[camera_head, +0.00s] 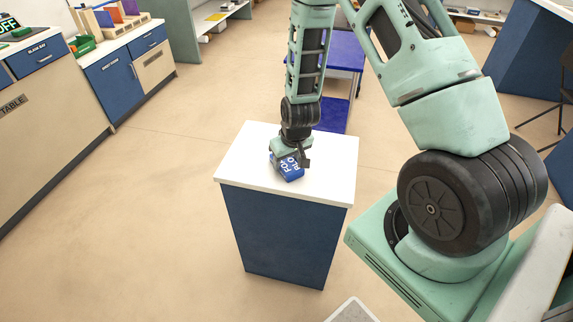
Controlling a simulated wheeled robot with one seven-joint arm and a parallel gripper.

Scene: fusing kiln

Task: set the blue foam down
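The blue foam (291,171) is a small blue block with white lettering on its face. It is at the white top of a blue pedestal (248,165), near the middle of that top. My gripper (290,157) points down right over the foam, and its fingers overlap the block's upper part. The fingertips are small and partly hidden, so I cannot tell whether they are shut on the foam. I also cannot tell whether the foam touches the white top or hangs just above it.
A blue cart (343,52) stands right behind the pedestal. Blue and beige cabinets (128,68) line the left, with green trays and upright coloured panels on top. Open floor (150,220) lies left of the pedestal. A chair (565,90) is at far right.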

